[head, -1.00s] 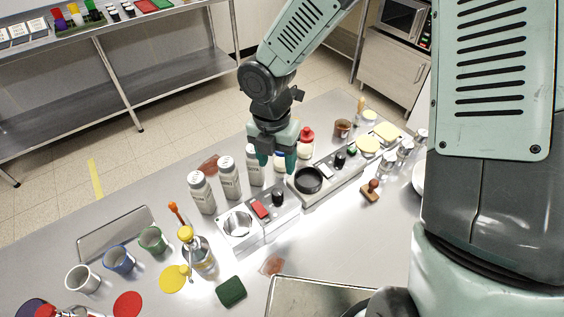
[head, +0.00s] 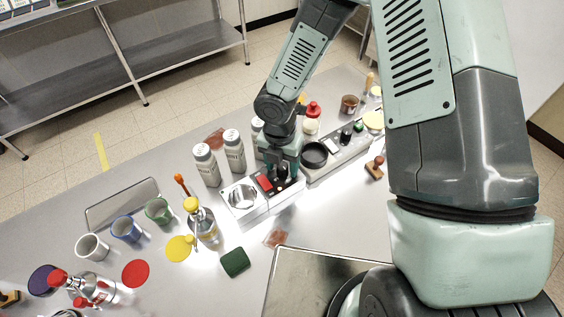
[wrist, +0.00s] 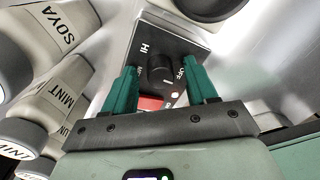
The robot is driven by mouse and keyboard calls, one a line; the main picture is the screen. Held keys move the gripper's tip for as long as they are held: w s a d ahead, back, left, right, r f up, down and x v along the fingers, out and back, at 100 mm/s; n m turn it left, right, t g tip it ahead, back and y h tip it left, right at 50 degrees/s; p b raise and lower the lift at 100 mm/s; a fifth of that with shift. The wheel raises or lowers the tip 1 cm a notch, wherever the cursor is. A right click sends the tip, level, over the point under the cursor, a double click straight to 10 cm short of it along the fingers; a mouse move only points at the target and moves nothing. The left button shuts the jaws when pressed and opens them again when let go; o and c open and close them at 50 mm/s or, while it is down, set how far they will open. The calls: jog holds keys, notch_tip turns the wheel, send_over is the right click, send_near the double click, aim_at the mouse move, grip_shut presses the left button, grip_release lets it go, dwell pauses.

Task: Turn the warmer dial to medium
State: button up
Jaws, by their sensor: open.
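The warmer (head: 258,211) is a silver box on the counter with a round metal well at its left end. Its black control panel (wrist: 180,48) carries the black round dial (wrist: 160,70), with "HI" on one side and "OFF" on the other. I cannot clearly tell the dial's setting. A red switch (head: 265,183) sits beside the dial, and part of it shows in the wrist view (wrist: 150,103). My gripper (head: 281,168) is low over the panel. In the wrist view its green fingers are open, one on each side of the dial, with visible gaps.
White labelled bottles (head: 206,165) stand close behind the warmer, and "SOYA" and "MINT" bottles fill the wrist view's left. A second silver unit with a black round dish (head: 314,155) adjoins on the right. A yellow-topped bottle (head: 203,222) stands in front on the left.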

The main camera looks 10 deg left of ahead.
jog(key=shift+c, duration=0.3)
jog(key=c, duration=1)
